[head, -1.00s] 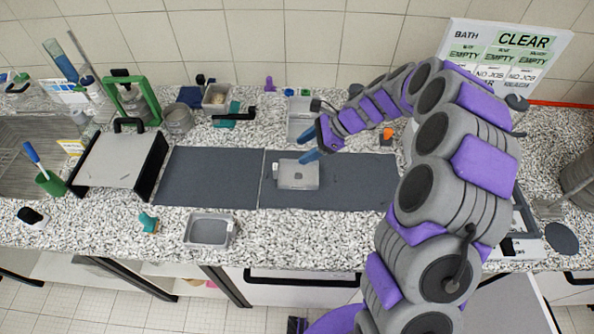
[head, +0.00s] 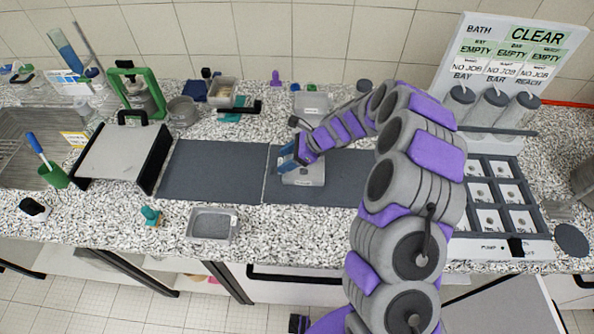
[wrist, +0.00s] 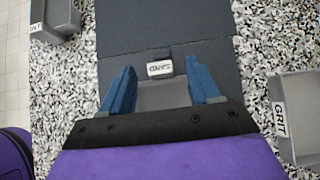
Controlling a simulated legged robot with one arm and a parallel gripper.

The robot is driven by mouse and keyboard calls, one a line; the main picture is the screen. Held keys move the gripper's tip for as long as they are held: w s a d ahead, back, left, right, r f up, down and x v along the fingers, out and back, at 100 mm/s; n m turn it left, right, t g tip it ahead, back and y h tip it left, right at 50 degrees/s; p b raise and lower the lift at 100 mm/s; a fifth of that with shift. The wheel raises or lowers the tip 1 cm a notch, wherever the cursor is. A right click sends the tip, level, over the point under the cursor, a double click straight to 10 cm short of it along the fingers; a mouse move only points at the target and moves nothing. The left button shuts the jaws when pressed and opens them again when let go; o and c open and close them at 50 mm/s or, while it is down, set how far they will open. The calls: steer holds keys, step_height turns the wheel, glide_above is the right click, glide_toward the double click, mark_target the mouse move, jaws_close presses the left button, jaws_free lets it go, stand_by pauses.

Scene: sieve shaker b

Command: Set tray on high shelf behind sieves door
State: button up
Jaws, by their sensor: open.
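A small grey tray (head: 305,176) lies on the right-hand dark mat (head: 345,168). In the wrist view the tray (wrist: 160,96) sits between my blue fingers, with a white label (wrist: 160,68) at its far end; I cannot read the label surely. My gripper (head: 288,158) is open at the tray, and in the wrist view my gripper (wrist: 161,72) has one finger on each side of it. I cannot tell whether the fingers touch it. I cannot make out a door marked sieves or a high shelf.
Another grey tray (head: 211,224) stands near the counter's front edge. A tray marked GRIT (wrist: 310,118) stands behind the mat. A sample rack (head: 500,195) and sign board (head: 515,60) are at right. A green-framed device (head: 135,90) is at left. The left mat (head: 210,170) is bare.

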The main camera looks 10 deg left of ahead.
mark_target(283, 162)
steer(key=shift+f, duration=0.25)
steer(key=b+x, duration=0.1)
steer(key=x, duration=0.3)
steer(key=shift+f, duration=0.2)
steer(key=shift+a+f, duration=0.2)
steer(key=shift+a, duration=0.2)
steer(key=shift+d+r, duration=0.1)
steer(key=shift+d, duration=0.15)
steer(key=c, duration=0.7)
steer(key=shift+a, duration=0.2)
jaws_close()
